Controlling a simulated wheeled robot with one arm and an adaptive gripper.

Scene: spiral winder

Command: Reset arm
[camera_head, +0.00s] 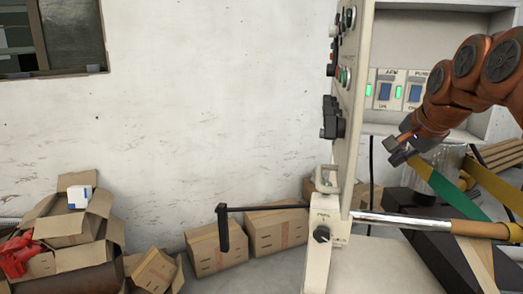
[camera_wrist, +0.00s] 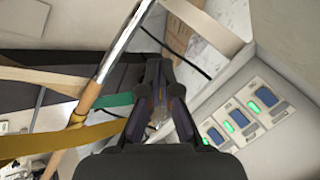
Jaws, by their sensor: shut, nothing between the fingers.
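My orange arm comes in from the right in the head view. My gripper (camera_head: 396,156) is shut and empty, in front of the machine's panel and beside the upper end of a green strap (camera_head: 442,184). I cannot tell whether it touches the strap. In the wrist view my gripper (camera_wrist: 160,68) points away from the camera with its fingertips together. The green strap (camera_wrist: 112,100) shows just left of the fingers there. A metal bar (camera_wrist: 128,28) with a tan roll (camera_wrist: 90,96) also lies to the left.
A control panel (camera_head: 398,90) with lit green lamps stands behind my gripper. The cream machine column (camera_head: 345,110) with knobs rises to its left. A black crank (camera_head: 224,230) sticks out left. Cardboard boxes (camera_head: 278,230) stand by the wall.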

